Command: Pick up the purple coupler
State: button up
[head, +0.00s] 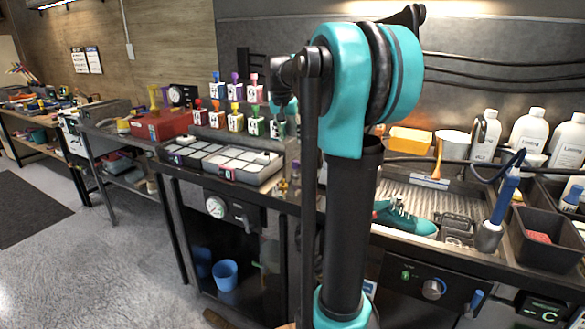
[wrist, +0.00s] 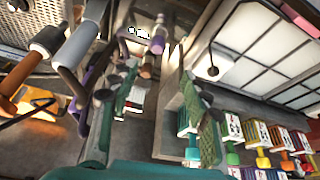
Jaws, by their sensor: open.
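In the wrist view, my gripper (wrist: 158,76) is open, with its two green-padded fingers apart and nothing clearly held between them. A small purple cylindrical piece (wrist: 157,41), which looks like the purple coupler, is beyond the fingertips at the top centre. A brownish cylinder (wrist: 147,68) lies just below it, nearer the gap between the fingers. I cannot tell the exact distance from the fingers to the purple piece. In the head view my own arm blocks the centre, and I cannot make out the coupler or the gripper clearly.

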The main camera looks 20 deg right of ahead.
aim_at(295, 161)
jog(key=x, duration=0.8)
jog(key=shift+d+f, duration=0.1)
jog(key=shift+f, duration=0.1)
jog(key=shift+s+x, duration=0.2)
jog(key=shift+x, duration=2.55)
jog(key=shift+d, duration=0.1)
grip_shut()
